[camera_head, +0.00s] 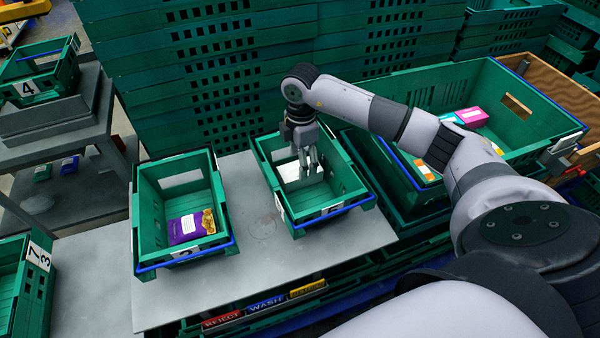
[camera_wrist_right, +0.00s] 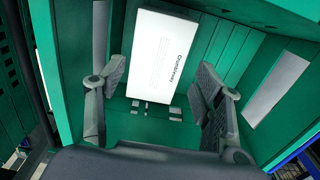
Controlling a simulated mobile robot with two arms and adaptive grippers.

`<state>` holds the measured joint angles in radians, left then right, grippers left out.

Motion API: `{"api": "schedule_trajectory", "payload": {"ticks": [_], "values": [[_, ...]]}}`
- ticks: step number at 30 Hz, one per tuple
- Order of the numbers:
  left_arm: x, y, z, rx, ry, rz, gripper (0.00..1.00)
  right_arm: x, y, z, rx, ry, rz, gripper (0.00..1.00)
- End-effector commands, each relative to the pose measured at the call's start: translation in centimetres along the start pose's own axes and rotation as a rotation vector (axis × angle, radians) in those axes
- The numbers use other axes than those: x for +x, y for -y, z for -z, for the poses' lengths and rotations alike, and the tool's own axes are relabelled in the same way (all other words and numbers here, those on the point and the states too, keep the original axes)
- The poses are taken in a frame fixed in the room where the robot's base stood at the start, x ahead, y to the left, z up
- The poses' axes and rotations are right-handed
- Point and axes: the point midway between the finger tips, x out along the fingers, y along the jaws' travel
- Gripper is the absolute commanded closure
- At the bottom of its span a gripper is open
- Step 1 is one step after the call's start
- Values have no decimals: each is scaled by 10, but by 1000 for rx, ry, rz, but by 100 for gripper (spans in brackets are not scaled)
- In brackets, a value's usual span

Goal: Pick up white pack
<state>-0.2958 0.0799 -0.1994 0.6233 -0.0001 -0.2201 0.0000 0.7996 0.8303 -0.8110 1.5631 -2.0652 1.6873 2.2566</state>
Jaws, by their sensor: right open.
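The white pack (camera_wrist_right: 165,55) is a flat white box with dark lettering on its face, lying inside the right-hand green crate (camera_head: 331,209) on the grey table. In the head view a part of the white pack (camera_head: 290,171) shows beside my right gripper (camera_head: 308,164), which partly hides it. My right gripper points down into this crate. In the right wrist view its two fingers (camera_wrist_right: 162,88) are open, one on each side of the pack's lower part. I cannot tell whether they touch it. My left gripper is out of view.
A left-hand green crate (camera_head: 228,215) holds a purple pack (camera_head: 187,229). A large green bin (camera_head: 450,80) with several colourful packs stands at the right. Stacked green crates (camera_head: 215,60) stand behind. The crate walls stand close around my right gripper.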

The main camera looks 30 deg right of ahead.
Motion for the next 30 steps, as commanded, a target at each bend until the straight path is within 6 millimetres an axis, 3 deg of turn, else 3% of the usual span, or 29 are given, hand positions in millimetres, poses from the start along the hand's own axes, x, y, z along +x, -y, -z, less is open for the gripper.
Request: {"api": "schedule_trajectory", "payload": {"ticks": [10, 19, 30], "values": [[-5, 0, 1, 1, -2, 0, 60, 46, -2, 1, 1, 1, 4, 38], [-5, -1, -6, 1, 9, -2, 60, 51, -3, 1, 0, 1, 1, 38], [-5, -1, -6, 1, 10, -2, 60, 51, -3, 1, 0, 1, 1, 62]]}}
